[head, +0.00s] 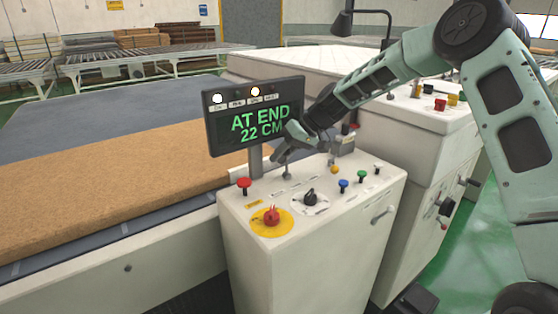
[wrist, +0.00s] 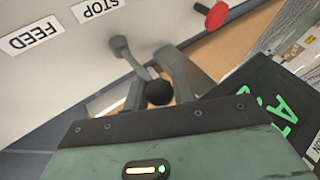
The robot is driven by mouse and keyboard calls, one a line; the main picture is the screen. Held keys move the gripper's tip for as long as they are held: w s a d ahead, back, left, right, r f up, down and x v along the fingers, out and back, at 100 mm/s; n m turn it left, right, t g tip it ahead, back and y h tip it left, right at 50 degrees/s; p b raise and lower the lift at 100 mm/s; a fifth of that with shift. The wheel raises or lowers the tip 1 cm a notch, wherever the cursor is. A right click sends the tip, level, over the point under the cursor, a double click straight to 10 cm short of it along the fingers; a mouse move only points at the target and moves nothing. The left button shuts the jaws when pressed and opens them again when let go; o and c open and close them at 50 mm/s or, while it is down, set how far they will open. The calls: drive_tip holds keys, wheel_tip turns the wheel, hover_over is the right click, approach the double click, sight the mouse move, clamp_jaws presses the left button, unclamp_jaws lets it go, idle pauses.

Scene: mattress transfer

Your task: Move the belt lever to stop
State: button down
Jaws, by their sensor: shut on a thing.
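The belt lever (wrist: 139,63) shows in the wrist view as a grey stick with a black ball knob (wrist: 158,93). My gripper (wrist: 158,88) has its two grey fingers on either side of the knob, shut on it. The panel has a STOP label (wrist: 98,8) near the lever's foot and a FEED label (wrist: 35,38) further left. In the head view my gripper (head: 283,153) reaches down from the right to the lever, just behind the panel's front row of controls. The fingers mostly hide the lever there.
A screen (head: 254,118) reading "AT END 22 CM" stands close to my gripper. The console (head: 320,250) carries a red mushroom button (head: 271,216), a red knob (head: 244,183) and coloured buttons. A brown slab (head: 110,185) lies on the belt to the left. A white mattress (head: 290,62) lies behind.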

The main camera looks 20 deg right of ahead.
drive_tip(key=shift+s+a+f+y, duration=0.1)
drive_tip(key=shift+s+f+y, duration=0.15)
drive_tip(key=shift+y, duration=0.05)
drive_tip(key=c, duration=1.2)
unclamp_jaws()
drive_tip(key=shift+o, duration=0.2)
drive_tip(key=shift+r, duration=0.1)
drive_tip(key=shift+w+r, duration=0.1)
drive_tip(key=shift+d+r, duration=0.2)
drive_tip(key=shift+d, duration=0.2)
drive_tip(key=b+v, duration=0.1)
drive_tip(key=v, duration=1.5)
drive_tip(key=shift+r+b, duration=0.3)
drive_tip(key=shift+b, duration=0.1)
drive_tip(key=shift+d, duration=0.1)
